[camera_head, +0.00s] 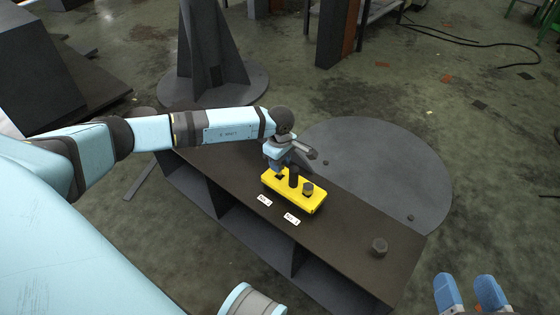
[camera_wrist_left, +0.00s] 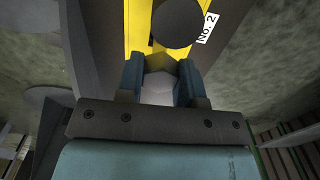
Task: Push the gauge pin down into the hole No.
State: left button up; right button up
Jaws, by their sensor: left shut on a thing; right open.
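The yellow block (camera_head: 318,207) lies on the dark bench, and part of it shows in the left wrist view (camera_wrist_left: 138,22). My left gripper (camera_head: 279,173) is at the block's left end. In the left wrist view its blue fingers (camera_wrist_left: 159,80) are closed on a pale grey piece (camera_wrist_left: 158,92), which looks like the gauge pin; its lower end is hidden. A dark round post (camera_head: 293,177) stands on the block beside the gripper. A shorter grey-topped pin (camera_head: 308,188) stands to its right. My right gripper (camera_head: 470,293) is open and empty at the bottom right.
Two white labels lie in front of the block, left (camera_head: 264,200) and right (camera_head: 291,218); one reads "No. 2" in the left wrist view (camera_wrist_left: 207,28). The bench between is clear.

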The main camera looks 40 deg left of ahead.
pick_arm(q)
jog(key=shift+f+b, duration=0.55)
jog(key=shift+f, duration=0.4)
